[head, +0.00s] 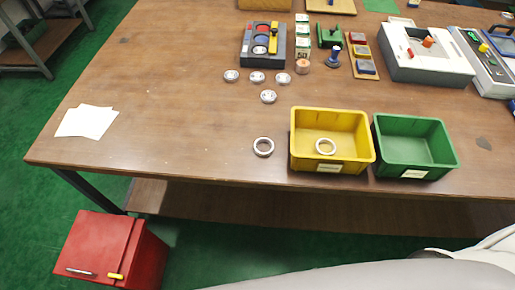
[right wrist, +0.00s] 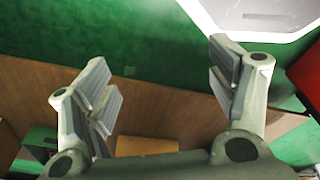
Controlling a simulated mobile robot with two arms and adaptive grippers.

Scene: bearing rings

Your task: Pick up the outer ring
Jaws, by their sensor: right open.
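A silver ring (head: 263,147) lies flat on the brown table, just left of the yellow bin. A second, similar ring (head: 326,146) lies inside the yellow bin (head: 332,116). I cannot tell from the picture which of the two is the outer ring. My right gripper (right wrist: 160,62) shows in the right wrist view with its fingers wide apart and nothing between them. It is away from both rings, and no ring shows in that view. My left gripper is in neither view.
A green bin (head: 415,146) stands right of the yellow one. Several small round parts (head: 268,97) lie behind the rings. Devices, including a white box (head: 427,60), line the back. White papers (head: 87,121) lie at left. A red cabinet (head: 111,247) stands on the floor. The table's left-middle is clear.

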